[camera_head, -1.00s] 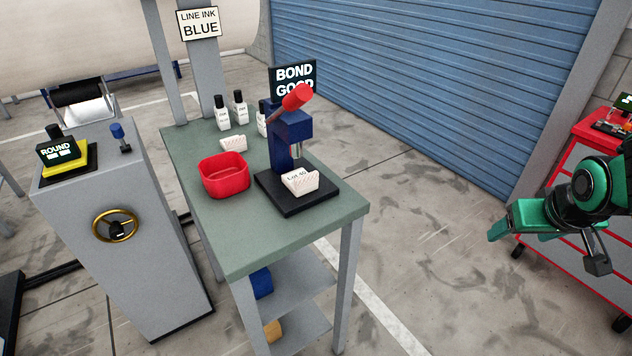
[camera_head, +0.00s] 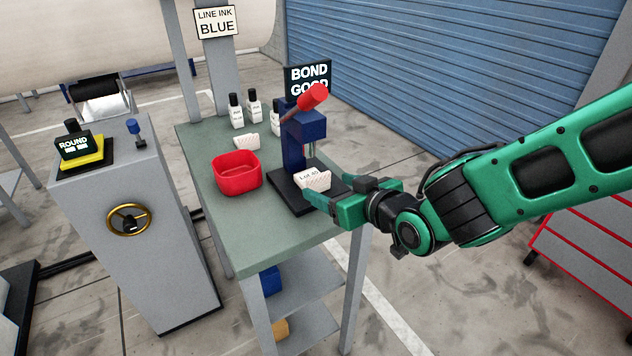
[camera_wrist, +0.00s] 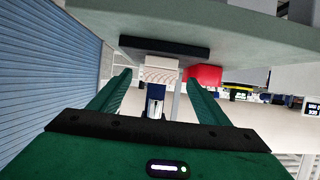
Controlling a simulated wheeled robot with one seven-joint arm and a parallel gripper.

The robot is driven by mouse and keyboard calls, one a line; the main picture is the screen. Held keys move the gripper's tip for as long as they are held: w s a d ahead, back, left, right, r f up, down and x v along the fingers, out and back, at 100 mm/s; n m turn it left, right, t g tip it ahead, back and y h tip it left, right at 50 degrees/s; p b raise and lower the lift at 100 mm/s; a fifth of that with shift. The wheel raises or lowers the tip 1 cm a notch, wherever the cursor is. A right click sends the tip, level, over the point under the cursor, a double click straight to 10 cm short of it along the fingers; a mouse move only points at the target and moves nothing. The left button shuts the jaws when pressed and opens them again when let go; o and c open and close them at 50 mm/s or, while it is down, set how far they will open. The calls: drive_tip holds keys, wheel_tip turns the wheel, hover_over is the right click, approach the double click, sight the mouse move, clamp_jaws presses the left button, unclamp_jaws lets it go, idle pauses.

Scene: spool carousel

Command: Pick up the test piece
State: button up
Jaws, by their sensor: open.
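The white labelled piece, likely the test piece (camera_head: 314,181), stands on the black base (camera_head: 290,199) of the blue press (camera_head: 302,128) with the red handle. In the wrist view, which is upside down, the piece (camera_wrist: 158,70) appears centred between my fingertips. My gripper (camera_head: 331,191) is open, at the right edge of the press base, close to the piece. Its two green fingers also show in the wrist view (camera_wrist: 158,78). I cannot tell whether the fingertips reach past the piece's near edge; no contact is visible.
A red tray (camera_head: 237,182) stands left of the press on the green table (camera_head: 235,220). Another white piece (camera_head: 247,142) and several ink bottles (camera_head: 236,112) are behind it. A BOND GOOD sign (camera_head: 308,74) is behind the press. A grey cabinet (camera_head: 150,270) stands left.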

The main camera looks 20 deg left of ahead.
sight(320, 182)
drive_tip(key=shift+x, duration=3.55)
drive_tip(key=c, duration=1.3)
drive_tip(key=shift+o, duration=0.2)
